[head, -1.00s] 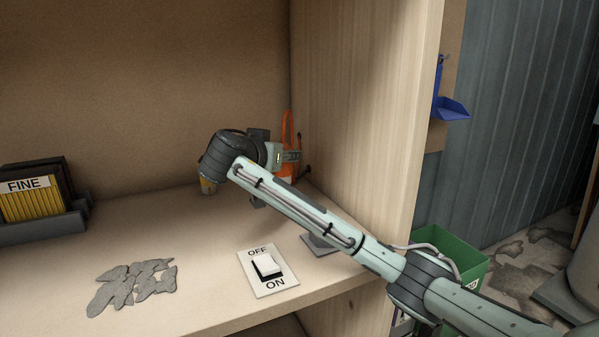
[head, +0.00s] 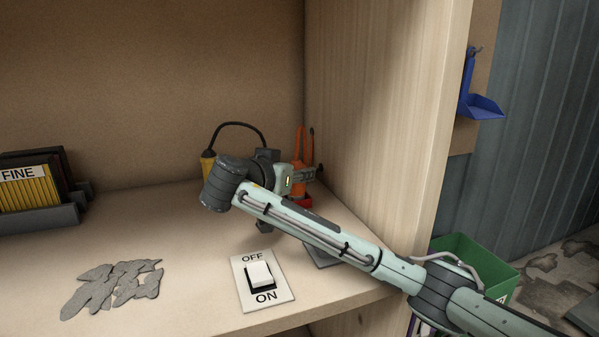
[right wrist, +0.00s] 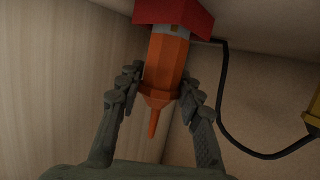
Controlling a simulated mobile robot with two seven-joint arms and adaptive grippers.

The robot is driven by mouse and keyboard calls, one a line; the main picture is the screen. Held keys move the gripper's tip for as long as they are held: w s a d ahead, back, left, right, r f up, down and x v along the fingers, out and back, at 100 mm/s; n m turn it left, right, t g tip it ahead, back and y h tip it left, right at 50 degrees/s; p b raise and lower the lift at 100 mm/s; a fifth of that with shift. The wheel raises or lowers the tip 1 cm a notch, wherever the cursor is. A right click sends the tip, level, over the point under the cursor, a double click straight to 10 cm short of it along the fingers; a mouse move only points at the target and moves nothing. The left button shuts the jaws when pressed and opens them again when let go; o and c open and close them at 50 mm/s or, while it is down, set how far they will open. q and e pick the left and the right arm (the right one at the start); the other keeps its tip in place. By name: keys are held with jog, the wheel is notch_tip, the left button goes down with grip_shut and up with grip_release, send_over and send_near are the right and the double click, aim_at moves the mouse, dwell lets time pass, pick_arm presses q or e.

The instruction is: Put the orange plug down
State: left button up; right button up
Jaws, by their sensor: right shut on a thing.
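The orange plug (right wrist: 165,62) is between the two fingers of my right gripper (right wrist: 158,88), which is shut on it. Its thin orange tail points to the bottom of the right wrist view. A red block (right wrist: 173,12) adjoins its other end; I cannot tell whether it is a part of the plug or a separate piece. In the head view the orange plug (head: 299,178) stands near the right side wall, with red low down, partly hidden by my right gripper (head: 312,173). My left gripper is not in view.
A yellow piece (head: 207,163) with a black cable (head: 240,124) stands behind my right wrist. An OFF/ON switch (head: 262,275), grey patches (head: 112,286) and a holder labelled FINE (head: 30,190) are on the shelf. The wooden side wall (head: 385,110) is close on the right.

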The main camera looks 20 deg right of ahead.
jog(key=shift+r, duration=0.1)
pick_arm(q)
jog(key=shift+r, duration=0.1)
pick_arm(e)
jog(key=shift+a+f, duration=0.1)
jog(key=shift+f, duration=0.1)
jog(key=o, duration=1.1)
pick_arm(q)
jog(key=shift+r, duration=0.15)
pick_arm(e)
jog(key=shift+o, duration=0.7)
